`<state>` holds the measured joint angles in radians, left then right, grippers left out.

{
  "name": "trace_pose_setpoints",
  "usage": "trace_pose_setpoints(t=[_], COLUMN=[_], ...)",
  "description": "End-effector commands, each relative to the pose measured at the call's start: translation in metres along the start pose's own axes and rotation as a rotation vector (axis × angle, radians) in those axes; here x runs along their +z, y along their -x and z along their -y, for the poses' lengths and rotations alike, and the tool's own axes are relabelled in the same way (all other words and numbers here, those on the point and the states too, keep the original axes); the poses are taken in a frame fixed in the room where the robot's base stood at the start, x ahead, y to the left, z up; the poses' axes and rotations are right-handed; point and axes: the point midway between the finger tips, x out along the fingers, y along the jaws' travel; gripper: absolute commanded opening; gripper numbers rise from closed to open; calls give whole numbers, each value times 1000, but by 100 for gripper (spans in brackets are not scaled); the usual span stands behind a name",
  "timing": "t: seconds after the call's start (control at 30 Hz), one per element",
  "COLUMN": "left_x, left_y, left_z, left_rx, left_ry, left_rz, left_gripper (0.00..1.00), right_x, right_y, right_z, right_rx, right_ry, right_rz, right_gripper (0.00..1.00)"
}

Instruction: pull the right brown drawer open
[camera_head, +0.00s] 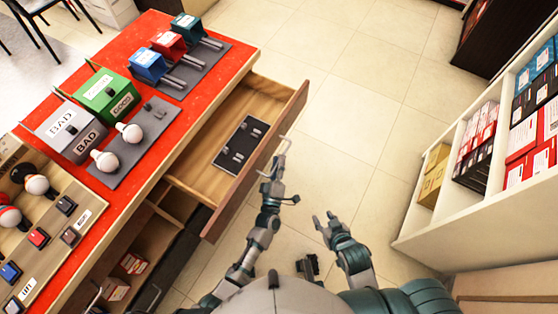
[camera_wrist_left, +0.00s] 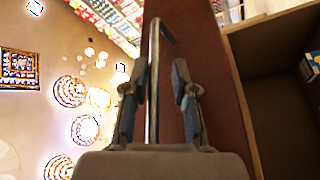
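The right brown drawer (camera_head: 193,165) stands pulled well out from the red-topped counter, with its inside exposed. A dark tray with small grey pieces (camera_head: 241,144) lies in it. Its metal handle (camera_head: 286,147) is on the front panel. My left gripper (camera_head: 276,168) is at this handle, outside the drawer front. In the left wrist view the handle bar (camera_wrist_left: 153,80) runs between the two fingers (camera_wrist_left: 160,75), with a gap visible to the right finger. My right gripper (camera_head: 325,220) is open and empty, over the floor to the right of the drawer.
The counter (camera_head: 207,97) carries coloured boxes, light bulbs and a switch panel. Below it, a lower compartment (camera_head: 143,237) holds small boxes. A white shelf (camera_head: 440,222) with boxes stands at the right. The tiled floor (camera_head: 345,125) between is clear.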

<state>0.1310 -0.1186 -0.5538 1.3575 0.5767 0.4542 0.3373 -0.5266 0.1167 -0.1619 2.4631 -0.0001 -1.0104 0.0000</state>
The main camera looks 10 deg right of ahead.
Motion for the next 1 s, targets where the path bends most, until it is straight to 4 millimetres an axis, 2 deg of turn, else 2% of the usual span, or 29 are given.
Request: trace_pose_setpoints(t=[0.37, 0.47, 0.8, 1.0], left_x=[-1, 0, 1, 1], left_y=[3, 17, 91, 114], left_z=[-3, -2, 0, 0], left_rx=[6, 4, 2, 2], left_ry=[0, 0, 0, 0], left_rz=[-3, -2, -1, -1], left_gripper=[36, 36, 36, 36], right_x=[2, 1, 0, 0], right_y=[1, 1, 0, 0], right_z=[1, 1, 0, 0], right_rx=[-1, 0, 0, 0], right_ry=[-1, -1, -1, -1], right_rz=[1, 0, -1, 0], right_gripper=[40, 40, 40, 40])
